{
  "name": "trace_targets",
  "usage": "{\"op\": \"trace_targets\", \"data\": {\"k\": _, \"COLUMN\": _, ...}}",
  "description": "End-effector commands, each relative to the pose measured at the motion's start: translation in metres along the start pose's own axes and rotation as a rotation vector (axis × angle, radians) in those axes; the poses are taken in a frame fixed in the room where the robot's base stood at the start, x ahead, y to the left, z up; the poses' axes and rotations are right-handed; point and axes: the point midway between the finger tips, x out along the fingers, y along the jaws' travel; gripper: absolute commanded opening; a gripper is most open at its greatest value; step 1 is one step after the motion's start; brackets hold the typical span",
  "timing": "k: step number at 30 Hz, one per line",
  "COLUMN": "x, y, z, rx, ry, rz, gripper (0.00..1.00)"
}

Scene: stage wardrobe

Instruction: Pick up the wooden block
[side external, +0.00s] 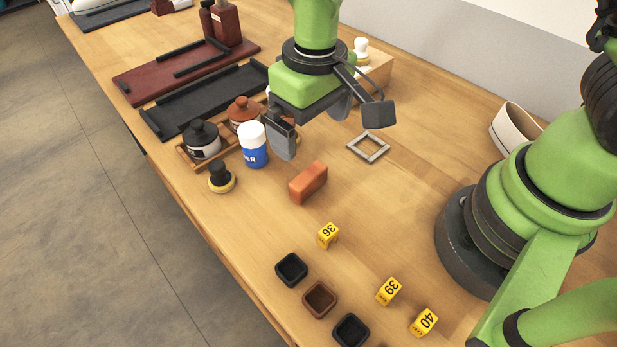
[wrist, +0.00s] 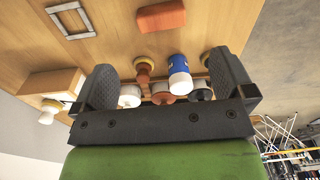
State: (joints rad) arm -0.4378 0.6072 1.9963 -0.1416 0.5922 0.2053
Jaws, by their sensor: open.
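An orange-brown rectangular block (side external: 308,182) lies alone on the wooden table; it also shows at the top of the wrist view (wrist: 161,16). A pale wooden block-like box (side external: 376,73) stands at the back, with a white-knobbed brush on it; it also shows at the left of the wrist view (wrist: 52,84). My gripper (side external: 331,131) is open and empty, raised above the table between the jars and the grey frame. In the wrist view, both fingers (wrist: 162,65) are spread, with nothing held between them. It is apart from both blocks.
A blue bottle (side external: 253,147) and lidded jars (side external: 202,141) stand near the left finger. A black-knobbed brush (side external: 220,177), a grey square frame (side external: 368,148), yellow numbered cubes (side external: 328,235) and small square cups (side external: 320,299) surround the orange-brown block, with bare table between.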

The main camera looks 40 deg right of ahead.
Motion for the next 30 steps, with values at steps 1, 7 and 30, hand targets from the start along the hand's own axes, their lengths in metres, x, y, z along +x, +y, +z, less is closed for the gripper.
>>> {"op": "trace_targets", "data": {"k": 1, "x": 0.008, "y": -0.003, "z": 0.001, "rx": -0.013, "ry": -0.014, "rz": 0.008, "gripper": 1.00}}
{"op": "trace_targets", "data": {"k": 7, "x": 0.035, "y": -0.004, "z": 0.003, "rx": -0.024, "ry": -0.030, "rz": 0.017, "gripper": 1.00}}
{"op": "trace_targets", "data": {"k": 30, "x": 0.115, "y": -0.002, "z": 0.005, "rx": -0.021, "ry": -0.024, "rz": 0.013, "gripper": 1.00}}
